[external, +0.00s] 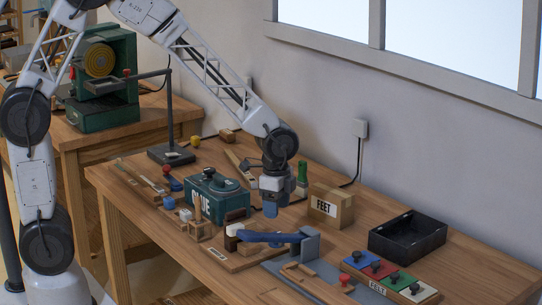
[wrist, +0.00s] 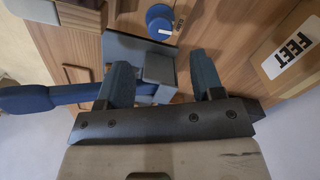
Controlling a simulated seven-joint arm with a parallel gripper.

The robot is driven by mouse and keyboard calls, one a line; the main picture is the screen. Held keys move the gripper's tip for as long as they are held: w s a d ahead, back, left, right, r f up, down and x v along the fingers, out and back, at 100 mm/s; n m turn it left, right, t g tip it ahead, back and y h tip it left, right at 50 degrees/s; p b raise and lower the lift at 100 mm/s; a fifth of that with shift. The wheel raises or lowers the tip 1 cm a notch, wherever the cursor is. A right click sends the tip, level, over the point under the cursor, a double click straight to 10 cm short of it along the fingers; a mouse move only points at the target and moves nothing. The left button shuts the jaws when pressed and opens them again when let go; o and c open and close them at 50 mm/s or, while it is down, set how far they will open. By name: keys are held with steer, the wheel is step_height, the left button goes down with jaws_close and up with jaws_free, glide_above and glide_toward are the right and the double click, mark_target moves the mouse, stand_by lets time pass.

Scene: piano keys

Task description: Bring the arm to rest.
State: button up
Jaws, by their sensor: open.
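My gripper (external: 270,208) points down over the middle of the wooden workbench (external: 478,272), in front of the cardboard box marked FEET. In the wrist view its two blue-grey fingers (wrist: 163,75) stand apart, with no held object visible between them. Below and between them shows a grey metal block (wrist: 158,68). In the external view the gripper hangs behind the blue-handled lever tool (external: 270,237) and right of the green glue box (external: 226,200). I cannot tell its exact height above the bench.
The FEET box (external: 331,206) stands close on the right. A black tray (external: 408,237) and a panel with coloured blocks and black knobs (external: 391,278) lie farther right. A green bottle-like item (external: 302,172) stands behind. The wall and window bound the back.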

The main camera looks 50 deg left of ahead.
steer(key=s+a+r+n+t, duration=0.1)
steer(key=s+a+r+n, duration=0.5)
steer(key=s+a+r, duration=0.7)
steer(key=s+a+r+n, duration=0.3)
steer(key=s, duration=0.5)
steer(key=s+a+r+n+t, duration=0.1)
steer(key=s+a+r+n, duration=0.2)
steer(key=s, duration=0.4)
steer(key=shift+s+a+r+t, duration=0.2)
steer(key=shift+s+r+t, duration=0.15)
steer(key=shift+r, duration=0.3)
